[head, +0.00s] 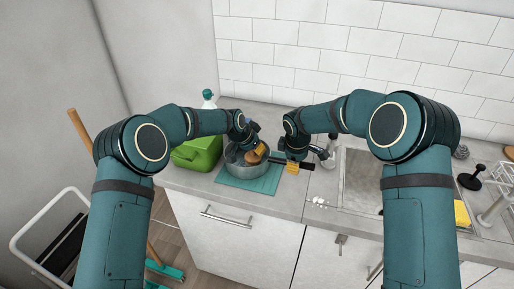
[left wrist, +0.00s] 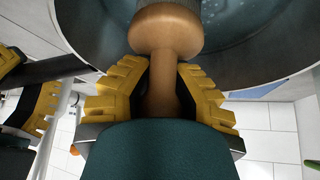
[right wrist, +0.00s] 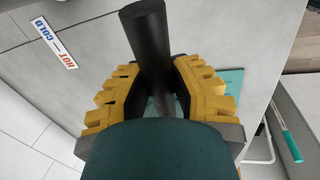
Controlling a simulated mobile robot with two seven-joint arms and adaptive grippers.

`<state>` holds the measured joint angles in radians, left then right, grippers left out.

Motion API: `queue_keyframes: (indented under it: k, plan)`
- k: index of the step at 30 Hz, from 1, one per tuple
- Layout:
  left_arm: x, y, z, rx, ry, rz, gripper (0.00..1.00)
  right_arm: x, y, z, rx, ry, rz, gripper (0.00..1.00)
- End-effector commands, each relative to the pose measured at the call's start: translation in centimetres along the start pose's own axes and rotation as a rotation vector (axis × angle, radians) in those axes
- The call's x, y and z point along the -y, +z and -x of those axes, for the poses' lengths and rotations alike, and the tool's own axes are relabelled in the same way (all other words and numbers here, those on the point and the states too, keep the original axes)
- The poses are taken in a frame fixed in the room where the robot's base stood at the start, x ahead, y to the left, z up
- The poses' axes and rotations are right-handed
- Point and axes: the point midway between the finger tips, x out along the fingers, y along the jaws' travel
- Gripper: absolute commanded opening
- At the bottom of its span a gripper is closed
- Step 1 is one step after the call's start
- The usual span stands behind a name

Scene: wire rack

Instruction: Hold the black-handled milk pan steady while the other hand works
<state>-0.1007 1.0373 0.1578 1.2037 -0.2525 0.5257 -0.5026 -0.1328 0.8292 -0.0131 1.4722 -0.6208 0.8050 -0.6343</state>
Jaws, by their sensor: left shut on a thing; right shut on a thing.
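The grey metal milk pan (head: 237,171) stands on a teal mat (head: 268,187) near the counter's front edge. Its black handle (head: 306,165) points right and also shows in the right wrist view (right wrist: 148,40). My right gripper (head: 292,163) is shut on the handle, with a finger on each side (right wrist: 160,85). My left gripper (head: 255,149) is over the pan, shut on a wooden-handled tool (left wrist: 165,32).
A green container (head: 198,152) stands left of the pan, with a teal-capped bottle (head: 208,98) behind it. The sink (head: 365,182) lies to the right. Beyond it are a black plunger-like item (head: 472,179), a yellow block (head: 462,213) and a wire rack (head: 494,211).

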Motion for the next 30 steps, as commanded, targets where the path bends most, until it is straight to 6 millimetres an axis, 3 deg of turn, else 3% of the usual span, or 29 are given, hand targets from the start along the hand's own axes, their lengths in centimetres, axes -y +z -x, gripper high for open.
queue_keyframes:
  k: [9, 20, 30]
  plan:
    - [-0.2, 1.9, 1.3, 0.002, 0.000, 0.000, 0.00, -0.1, 0.0, 0.1, -0.001, 0.002, 0.000, 0.00]
    - [-0.1, 2.0, 1.3, 0.001, -0.001, 0.000, 0.00, -0.1, 0.0, 0.1, -0.001, 0.002, 0.000, 0.00]
    - [2.2, 2.3, 1.7, 0.000, -0.001, 0.002, 0.00, -0.1, 0.0, 0.1, -0.001, 0.002, 0.000, 0.00]
